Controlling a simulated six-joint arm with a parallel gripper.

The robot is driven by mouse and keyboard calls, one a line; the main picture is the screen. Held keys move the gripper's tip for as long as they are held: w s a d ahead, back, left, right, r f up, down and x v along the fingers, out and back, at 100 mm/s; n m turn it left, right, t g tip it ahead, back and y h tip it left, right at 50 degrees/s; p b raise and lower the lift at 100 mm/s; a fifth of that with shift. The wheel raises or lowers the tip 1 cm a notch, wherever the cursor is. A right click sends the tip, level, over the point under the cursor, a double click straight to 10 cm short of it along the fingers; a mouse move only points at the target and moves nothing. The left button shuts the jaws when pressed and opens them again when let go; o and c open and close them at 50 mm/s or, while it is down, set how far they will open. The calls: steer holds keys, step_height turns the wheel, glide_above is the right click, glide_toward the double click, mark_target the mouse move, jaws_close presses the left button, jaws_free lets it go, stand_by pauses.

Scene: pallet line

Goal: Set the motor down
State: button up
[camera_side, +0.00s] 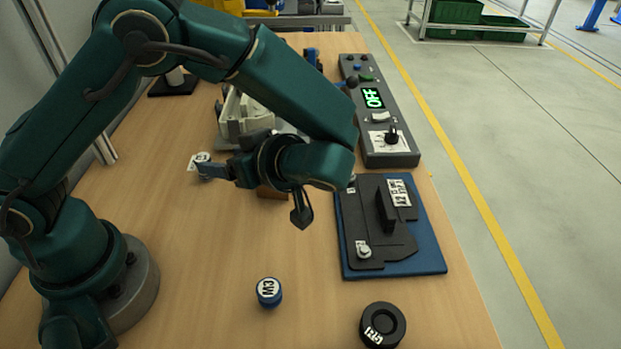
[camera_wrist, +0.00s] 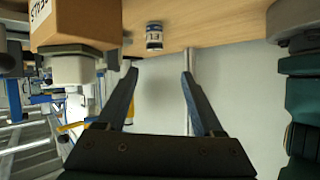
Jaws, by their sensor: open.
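My gripper (camera_side: 212,172) reaches left, low over the wooden table, in the side view. In the wrist view its two fingers (camera_wrist: 159,75) are apart with nothing between them. A small round part with a white label (camera_side: 202,158) shows right at the fingertips in the side view; I cannot tell whether it touches them. A small blue and white cylinder (camera_wrist: 154,37) stands beyond the fingertips in the wrist view. I cannot tell for certain which part is the motor. Part of the area below the wrist is hidden by my arm.
A blue "CW" cylinder (camera_side: 269,292) and a black ring (camera_side: 382,325) stand at the front. A blue-based black fixture (camera_side: 428,262) and a control box reading OFF (camera_side: 400,150) are at right. The front-left tabletop is clear.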

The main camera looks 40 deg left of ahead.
steer(key=s+d+r+m+t+h, duration=0.3)
steer(key=s+r+m+t+h, duration=0.3)
steer(key=m+h, duration=0.6)
steer(key=shift+s+r+m+h, duration=0.3)
steer(key=shift+s+r+m, duration=0.5)
steer(key=shift+m, duration=1.7)
steer(key=shift+d, duration=0.1)
